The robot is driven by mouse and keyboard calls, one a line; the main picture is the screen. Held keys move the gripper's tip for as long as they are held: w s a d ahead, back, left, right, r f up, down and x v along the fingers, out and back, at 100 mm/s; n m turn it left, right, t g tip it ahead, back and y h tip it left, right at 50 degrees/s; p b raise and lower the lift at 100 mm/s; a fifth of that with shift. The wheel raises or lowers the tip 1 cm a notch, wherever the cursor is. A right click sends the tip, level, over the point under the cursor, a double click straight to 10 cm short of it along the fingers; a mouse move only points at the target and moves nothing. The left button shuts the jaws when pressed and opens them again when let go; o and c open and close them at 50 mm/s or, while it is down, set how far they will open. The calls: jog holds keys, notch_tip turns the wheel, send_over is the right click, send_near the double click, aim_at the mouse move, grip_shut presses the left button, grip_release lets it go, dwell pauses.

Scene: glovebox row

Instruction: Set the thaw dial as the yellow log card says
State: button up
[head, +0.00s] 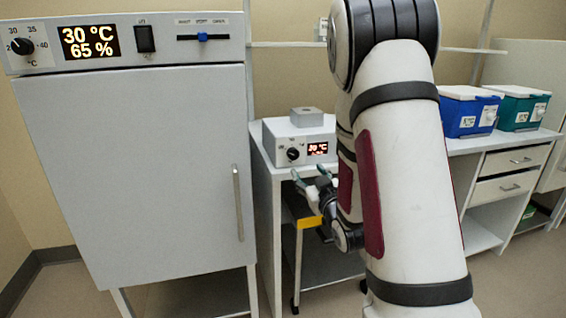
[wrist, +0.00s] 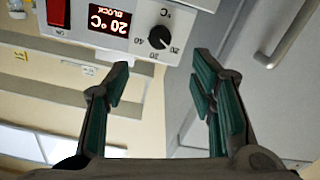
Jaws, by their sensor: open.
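The thaw dial (head: 292,154) is a small black knob on the front of a white box-shaped unit (head: 308,127) on a white table. The dial (wrist: 159,37) also shows upside down in the wrist view, with temperature numbers around it. Beside it, a lit display (wrist: 109,19) reads 20 °C BLOCK. My gripper (head: 310,179) is open and empty, just below and in front of the unit. In the wrist view, my gripper (wrist: 160,78) has its fingers spread below the dial in the picture, apart from it. I cannot make out a yellow log card.
A tall grey cabinet (head: 150,170) stands left, with its own dial (head: 20,46) and a display (head: 90,41) reading 30 °C, 65 %. A yellow piece (head: 309,222) sits below the table top. Blue (head: 466,118) and green (head: 520,113) boxes stand right. A red switch (wrist: 57,12) is beside the display.

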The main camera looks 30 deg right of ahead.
aim_at(294, 155)
jog(key=x, duration=1.3)
jog(key=shift+w, duration=0.1)
jog(key=c, duration=1.1)
